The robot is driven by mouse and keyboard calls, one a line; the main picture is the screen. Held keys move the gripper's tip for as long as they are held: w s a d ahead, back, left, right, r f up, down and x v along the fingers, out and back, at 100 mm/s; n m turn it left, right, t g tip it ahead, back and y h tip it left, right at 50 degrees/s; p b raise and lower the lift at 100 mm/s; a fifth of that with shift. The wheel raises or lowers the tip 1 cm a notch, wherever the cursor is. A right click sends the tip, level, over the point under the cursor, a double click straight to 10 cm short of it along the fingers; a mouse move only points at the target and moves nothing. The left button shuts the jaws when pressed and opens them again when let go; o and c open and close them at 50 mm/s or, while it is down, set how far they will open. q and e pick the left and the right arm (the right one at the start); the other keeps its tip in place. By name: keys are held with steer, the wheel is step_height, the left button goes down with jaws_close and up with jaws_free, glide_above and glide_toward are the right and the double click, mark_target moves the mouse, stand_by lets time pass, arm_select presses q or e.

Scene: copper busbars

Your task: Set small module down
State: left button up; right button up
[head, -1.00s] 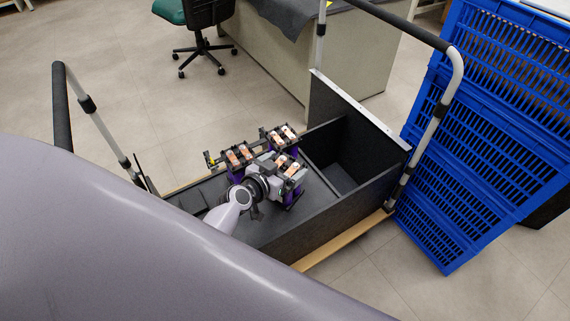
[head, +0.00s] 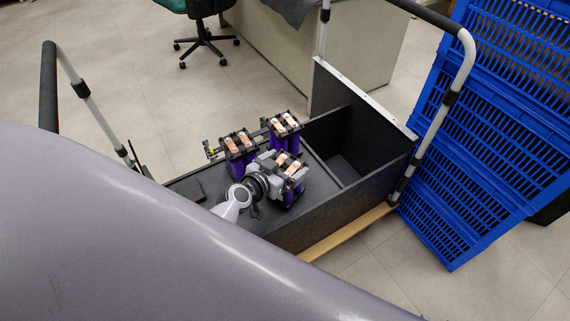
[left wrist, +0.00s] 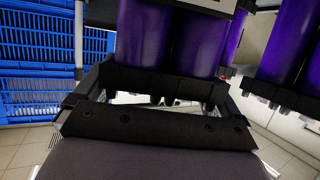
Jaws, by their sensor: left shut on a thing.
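The small module (head: 291,172) has purple cells, a black frame and copper-coloured busbars on top. My left gripper (head: 268,181) is shut on it, over the black box (head: 325,215) in the head view. I cannot tell whether its base touches the box floor. Two similar modules stand behind it, one at the left (head: 238,150) and one at the back (head: 284,127). In the left wrist view, purple cells (left wrist: 145,38) and a black base rise close in front of my gripper. My right gripper is not in view.
A divider (head: 322,168) separates an empty compartment (head: 347,165) at the box's right. A cart handle (head: 430,135) rises beside it, with stacked blue crates (head: 480,150) to the right. A desk (head: 360,55) and chair (head: 205,40) stand behind.

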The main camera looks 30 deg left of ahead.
arm_select(q)
steer(key=shift+w+r, duration=0.15)
steer(key=shift+r, duration=0.05)
steer(key=o, duration=1.7)
steer(key=shift+f, duration=0.2)
steer(key=shift+c, duration=0.2)
steer(key=shift+r, duration=0.15)
steer(key=p+v, duration=0.2)
steer(key=v, duration=1)
steer(key=s+d+f+g, duration=0.3)
steer(key=s+d, duration=0.4)
steer(key=s, duration=0.3)
steer(key=shift+s+f+m, duration=0.25)
steer(key=shift+f+m, duration=0.05)
